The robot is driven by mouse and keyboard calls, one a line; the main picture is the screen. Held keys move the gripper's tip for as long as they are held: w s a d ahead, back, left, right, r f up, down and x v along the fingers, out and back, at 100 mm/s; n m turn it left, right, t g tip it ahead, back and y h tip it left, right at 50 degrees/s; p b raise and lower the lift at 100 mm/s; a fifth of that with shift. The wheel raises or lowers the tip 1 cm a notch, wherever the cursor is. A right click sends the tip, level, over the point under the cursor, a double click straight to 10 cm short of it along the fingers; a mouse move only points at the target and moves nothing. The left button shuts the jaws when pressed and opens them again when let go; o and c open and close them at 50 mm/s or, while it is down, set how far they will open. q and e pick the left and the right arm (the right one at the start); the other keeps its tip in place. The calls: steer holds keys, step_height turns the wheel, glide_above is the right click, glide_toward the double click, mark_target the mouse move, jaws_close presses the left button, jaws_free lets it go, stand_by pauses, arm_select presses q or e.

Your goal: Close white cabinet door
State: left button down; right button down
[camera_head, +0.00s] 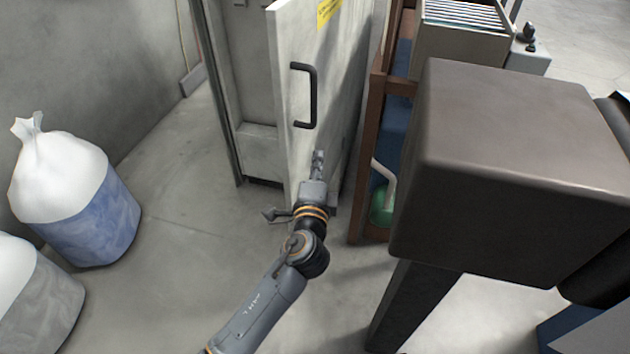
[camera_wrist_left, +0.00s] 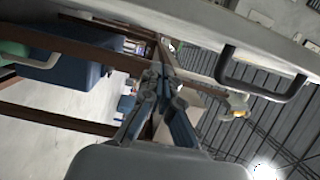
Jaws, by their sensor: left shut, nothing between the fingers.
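The white cabinet door (camera_head: 335,95) stands open in the head view, swung out from the cabinet (camera_head: 259,85). It has a black bar handle (camera_head: 313,95) and a yellow label near its top. My left gripper (camera_head: 318,158) is shut and empty, in front of the door's face below the handle. I cannot tell whether it touches the door. In the left wrist view the shut fingers (camera_wrist_left: 163,68) show in the middle. The handle (camera_wrist_left: 262,92) is to their right, and a pale panel that appears to be the door runs along the top. My right gripper is not in view.
A brown-framed rack (camera_head: 368,150) with a green item (camera_head: 381,205) stands right of the door. A large dark box-shaped body (camera_head: 510,165) fills the right. Filled bags (camera_head: 85,200) stand at the left. The floor between the bags and cabinet is clear.

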mark_target(300, 159)
arm_select(q)
steer(key=shift+w+a, duration=0.35)
steer(key=shift+a, duration=0.6)
steer(key=shift+w+a, duration=0.3)
steer(key=shift+a, duration=0.6)
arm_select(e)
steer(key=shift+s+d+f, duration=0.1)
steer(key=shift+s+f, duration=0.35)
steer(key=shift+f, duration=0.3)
